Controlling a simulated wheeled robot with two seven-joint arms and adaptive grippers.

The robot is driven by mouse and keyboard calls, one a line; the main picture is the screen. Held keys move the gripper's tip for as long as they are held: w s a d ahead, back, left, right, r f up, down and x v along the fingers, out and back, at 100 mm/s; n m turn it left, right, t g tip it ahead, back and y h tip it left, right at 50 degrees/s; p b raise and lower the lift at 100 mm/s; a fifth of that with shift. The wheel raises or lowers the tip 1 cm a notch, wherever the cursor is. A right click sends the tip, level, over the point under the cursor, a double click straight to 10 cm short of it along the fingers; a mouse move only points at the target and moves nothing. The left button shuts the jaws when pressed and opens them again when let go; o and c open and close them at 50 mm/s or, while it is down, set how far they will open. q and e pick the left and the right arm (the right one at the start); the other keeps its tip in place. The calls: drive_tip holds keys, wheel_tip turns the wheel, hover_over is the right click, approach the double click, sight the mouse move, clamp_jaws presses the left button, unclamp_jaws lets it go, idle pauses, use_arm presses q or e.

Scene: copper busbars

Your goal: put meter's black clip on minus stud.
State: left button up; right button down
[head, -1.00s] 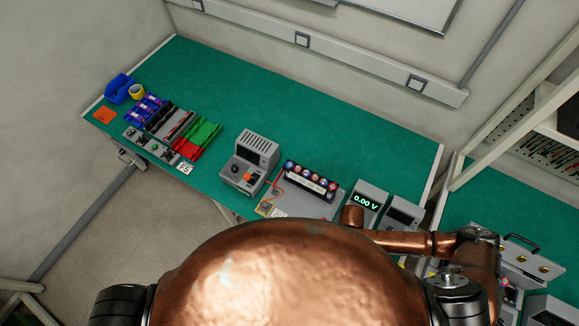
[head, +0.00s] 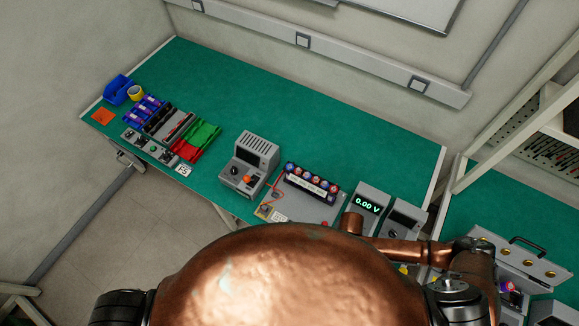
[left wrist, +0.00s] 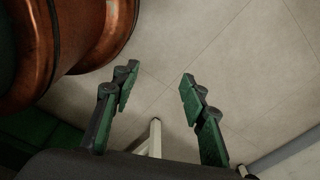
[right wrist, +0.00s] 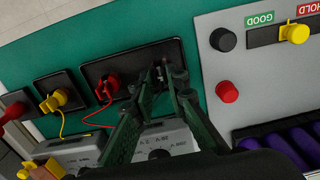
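The meter (head: 366,203), a grey box reading 0.00 V, stands near the bench's front edge in the head view. In the right wrist view a black clip (right wrist: 159,69) sits on a dark plate, beside the meter's red clip (right wrist: 107,86). My right gripper (right wrist: 163,82) has its fingertips close together at the black clip; whether they grip it is unclear. A round black stud (right wrist: 223,40) and a red stud (right wrist: 228,91) stand to the right; no minus mark is legible. My left gripper (left wrist: 155,83) is open and empty above the floor.
A yellow clip (right wrist: 54,99) sits on a smaller plate to the left. A GOOD/HOLD panel with a yellow knob (right wrist: 294,33) and purple cells (right wrist: 292,150) lie right. A grey power unit (head: 249,162) stands on the green bench (head: 290,110), which is clear behind.

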drive_tip(key=shift+r, duration=0.1)
drive_tip(key=shift+r+p, duration=0.25)
drive_tip(key=shift+p, duration=0.15)
drive_tip(key=r+p, duration=0.2)
drive_tip(key=shift+p, duration=0.3)
drive_tip(key=shift+r+p, duration=0.7)
drive_tip(key=shift+p, duration=0.3)
use_arm(q)
drive_tip(key=r, duration=0.2)
drive_tip(key=w+r, duration=0.1)
drive_tip(key=r, duration=0.2)
drive_tip(key=shift+r, duration=0.2)
